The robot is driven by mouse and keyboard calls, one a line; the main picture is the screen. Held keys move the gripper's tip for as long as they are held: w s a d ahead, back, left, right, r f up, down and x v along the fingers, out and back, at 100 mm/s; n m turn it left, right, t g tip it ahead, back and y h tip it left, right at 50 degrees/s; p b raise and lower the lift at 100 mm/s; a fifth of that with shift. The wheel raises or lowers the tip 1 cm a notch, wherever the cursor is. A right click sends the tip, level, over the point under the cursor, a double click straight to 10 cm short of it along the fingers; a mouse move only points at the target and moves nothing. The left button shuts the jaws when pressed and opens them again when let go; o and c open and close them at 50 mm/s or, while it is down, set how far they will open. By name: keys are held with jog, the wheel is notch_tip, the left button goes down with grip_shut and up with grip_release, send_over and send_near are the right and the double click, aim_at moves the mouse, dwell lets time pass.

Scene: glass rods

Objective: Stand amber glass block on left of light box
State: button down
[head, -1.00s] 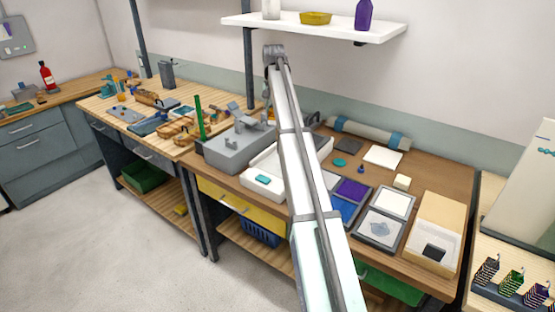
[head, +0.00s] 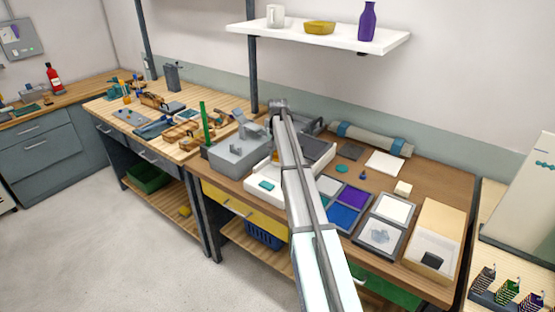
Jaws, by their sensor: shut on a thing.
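My arm reaches from the bottom centre over the workbench, its far joint above the grey machine end of the bench. My gripper is hidden behind the arm, so I cannot see its fingers or what they hold. I cannot make out an amber glass block in this view. A dark-framed panel with a bright white square (head: 394,208) lies on the bench right of my arm; it may be the light box. The panel's lower square (head: 381,237) is pale with a grey-blue shape on it. Left of it, another framed panel has purple (head: 352,196) and blue (head: 343,216) squares.
A grey machine (head: 238,155) stands left of my arm. A wooden box (head: 442,225) is at the right end, with a small cream block (head: 403,188) nearby. A roll (head: 370,139) lies along the wall. A shelf (head: 345,40) hangs above.

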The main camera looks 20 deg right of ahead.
jog(key=shift+f, duration=1.1)
jog(key=shift+f, duration=0.1)
jog(key=c, duration=0.7)
grip_release()
notch_tip(320, 180, up, 12)
jog(key=b, duration=0.2)
jog(key=shift+b, duration=0.4)
